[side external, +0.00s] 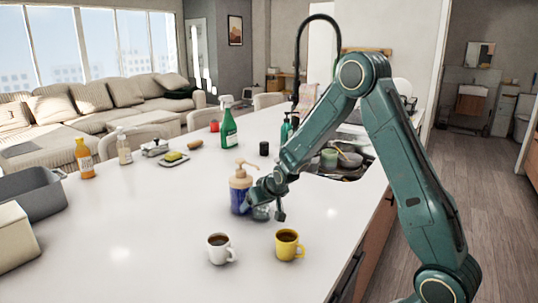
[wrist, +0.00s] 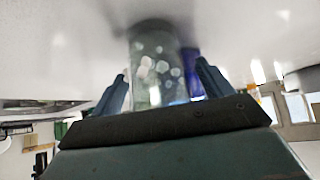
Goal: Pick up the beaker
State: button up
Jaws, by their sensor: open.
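The beaker is clear glass, seen in the wrist view (wrist: 155,68) standing between my two fingers, its base toward the counter at the top of that tilted picture. In the side view the beaker (side external: 261,213) is a small glassy shape, partly hidden by my gripper (side external: 268,207). My gripper is low over the counter, with its fingers open on either side of the beaker. In the wrist view my gripper (wrist: 162,72) shows a finger left and right of the glass. I cannot tell whether either finger touches it.
A blue pump bottle with a tan top (side external: 240,190) stands close beside the beaker. A white mug (side external: 220,250) and a yellow mug (side external: 288,245) stand in front. The sink (side external: 345,165) is behind right. The counter's left middle (side external: 140,220) is clear.

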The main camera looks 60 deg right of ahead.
aim_at(266, 214)
jog(key=c, duration=1.2)
jog(key=shift+r, duration=0.4)
jog(key=shift+r, duration=0.3)
jog(key=shift+s+a, duration=0.25)
jog(key=shift+s, duration=0.35)
jog(key=shift+s+a, duration=0.25)
jog(key=shift+s, duration=0.35)
jog(key=shift+s+a, duration=0.25)
jog(key=shift+s, duration=0.35)
jog(key=shift+r, duration=6.65)
jog(key=shift+r, duration=0.15)
